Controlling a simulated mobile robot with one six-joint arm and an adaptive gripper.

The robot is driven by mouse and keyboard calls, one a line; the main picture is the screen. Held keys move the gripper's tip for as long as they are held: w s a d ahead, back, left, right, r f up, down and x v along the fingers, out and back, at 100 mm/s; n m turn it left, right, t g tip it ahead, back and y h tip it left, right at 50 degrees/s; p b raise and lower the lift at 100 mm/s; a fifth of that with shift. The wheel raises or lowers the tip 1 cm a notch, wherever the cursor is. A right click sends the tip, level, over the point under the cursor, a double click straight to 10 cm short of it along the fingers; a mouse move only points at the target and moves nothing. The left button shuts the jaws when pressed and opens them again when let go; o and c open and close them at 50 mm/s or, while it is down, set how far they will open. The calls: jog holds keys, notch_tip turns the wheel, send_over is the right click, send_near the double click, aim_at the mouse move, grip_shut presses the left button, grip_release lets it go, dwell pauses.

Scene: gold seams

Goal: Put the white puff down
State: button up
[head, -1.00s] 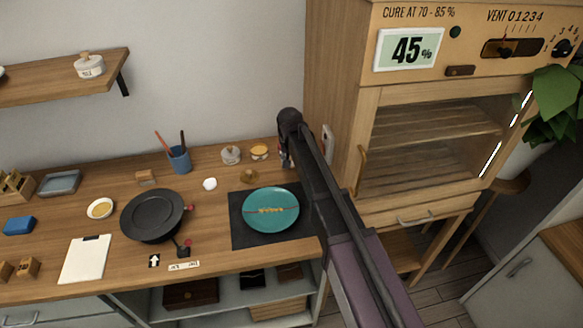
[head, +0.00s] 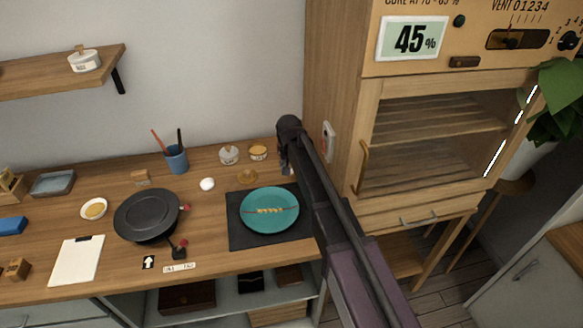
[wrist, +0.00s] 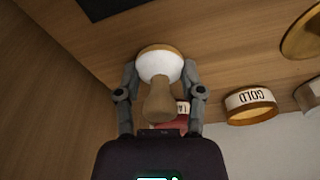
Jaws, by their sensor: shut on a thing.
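My gripper (wrist: 160,95) is shut on the white puff (wrist: 158,66), a rounded white pad with a tan rim and a tan wooden handle. Whether the pad touches the wood I cannot tell. In the head view my gripper (head: 287,165) is at the back right of the worktop (head: 120,270), beside the wooden cabinet. There the arm mostly hides the puff.
A teal plate (head: 269,226) lies on a dark mat (head: 240,237) in front. A small white ball (head: 207,184) lies further left. The cabinet (head: 340,100) closes off the right.

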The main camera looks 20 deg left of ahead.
jog(key=o, duration=1)
jog(key=r+p, duration=0.4)
jog(key=s+r+p, duration=0.1)
jog(key=r+p, duration=0.7)
jog(key=shift+s+d, duration=0.25)
jog(key=shift+s, duration=0.15)
jog(key=shift+s, duration=0.15)
dwell(0.7)
